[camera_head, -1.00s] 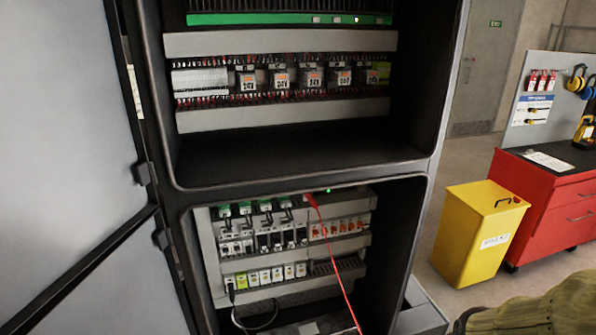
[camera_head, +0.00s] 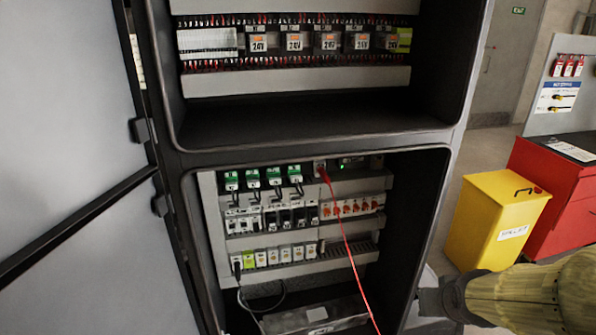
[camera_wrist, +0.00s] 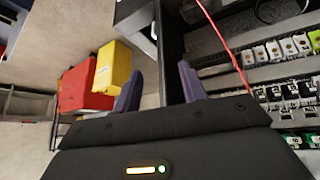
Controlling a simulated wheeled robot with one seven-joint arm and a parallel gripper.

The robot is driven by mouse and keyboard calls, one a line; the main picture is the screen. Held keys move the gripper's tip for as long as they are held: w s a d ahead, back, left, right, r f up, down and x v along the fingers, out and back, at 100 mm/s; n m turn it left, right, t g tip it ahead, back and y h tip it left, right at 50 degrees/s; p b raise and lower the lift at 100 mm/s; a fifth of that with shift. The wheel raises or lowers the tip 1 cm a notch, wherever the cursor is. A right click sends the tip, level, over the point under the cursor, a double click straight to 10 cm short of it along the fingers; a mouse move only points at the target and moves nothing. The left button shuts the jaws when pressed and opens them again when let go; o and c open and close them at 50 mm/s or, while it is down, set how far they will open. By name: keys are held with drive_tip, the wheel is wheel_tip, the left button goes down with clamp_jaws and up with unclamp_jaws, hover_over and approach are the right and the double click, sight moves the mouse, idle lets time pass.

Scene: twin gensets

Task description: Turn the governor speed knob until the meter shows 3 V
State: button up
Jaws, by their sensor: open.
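The open cabinet's lower bay holds rows of modules (camera_head: 270,215). A red lead (camera_head: 346,240) is plugged in near the top of this bay and hangs down; it also shows in the wrist view (camera_wrist: 222,45). A small dark unit with a green light (camera_head: 350,162) sits just right of the plug. I cannot make out the governor speed knob. A dark box (camera_head: 318,314) lies on the bay floor; whether it is the meter I cannot tell, and no reading shows. My gripper (camera_wrist: 159,83) is open and empty, outside the cabinet's right edge.
The open cabinet door (camera_head: 70,130) fills the left. A black lead (camera_head: 262,300) loops in the lower bay. A yellow bin (camera_head: 495,222) and a red tool cabinet (camera_head: 560,205) stand to the right. Floor shows between cabinet and bin.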

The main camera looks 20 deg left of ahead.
drive_tip(key=w+a+r+n+t+y+b, duration=0.2)
drive_tip(key=w+a+n+t+b, duration=0.1)
drive_tip(key=w+a+b, duration=0.25)
drive_tip(key=w+a+r+n+t+y+b, duration=0.2)
drive_tip(key=w+a+t+y+b, duration=0.15)
drive_tip(key=w+a+b, duration=0.2)
drive_tip(key=s+a+r+n+t+y+b, duration=0.2)
drive_tip(key=a+r+n+y+b, duration=0.6)
drive_tip(key=a, duration=0.5)
drive_tip(key=shift+s+a+r+y+b, duration=0.2)
drive_tip(key=shift+s+y+b, duration=0.4)
drive_tip(key=shift+y, duration=0.05)
drive_tip(key=p+x, duration=0.2)
drive_tip(key=x, duration=1.5)
drive_tip(key=shift+w+a+p, duration=0.1)
drive_tip(key=shift+w+p, duration=0.05)
drive_tip(key=shift+p, duration=0.15)
